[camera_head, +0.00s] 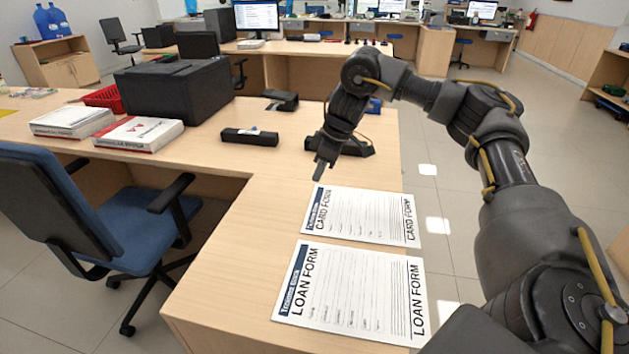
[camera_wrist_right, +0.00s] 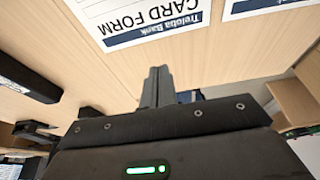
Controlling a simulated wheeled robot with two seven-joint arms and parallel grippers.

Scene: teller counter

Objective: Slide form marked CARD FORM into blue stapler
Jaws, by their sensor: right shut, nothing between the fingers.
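The CARD FORM (camera_head: 362,215) lies flat on the counter. Part of it shows at the top of the right wrist view (camera_wrist_right: 140,22). My right gripper (camera_head: 320,171) points down just beyond the form's far left corner. Its fingers are shut and empty, close together in the right wrist view (camera_wrist_right: 157,84). A small blue item (camera_head: 374,105), perhaps the blue stapler, stands at the back of the counter, mostly hidden behind my right arm. A bit of blue also shows behind the fingers in the right wrist view (camera_wrist_right: 186,97). My left gripper is not in view.
The LOAN FORM (camera_head: 352,290) lies nearer than the CARD FORM. A black stapler-like item (camera_head: 358,148) stands behind my right gripper. Black devices (camera_head: 250,137) (camera_head: 281,100) stand further left. A blue chair (camera_head: 120,235) is at left. Counter left of the forms is clear.

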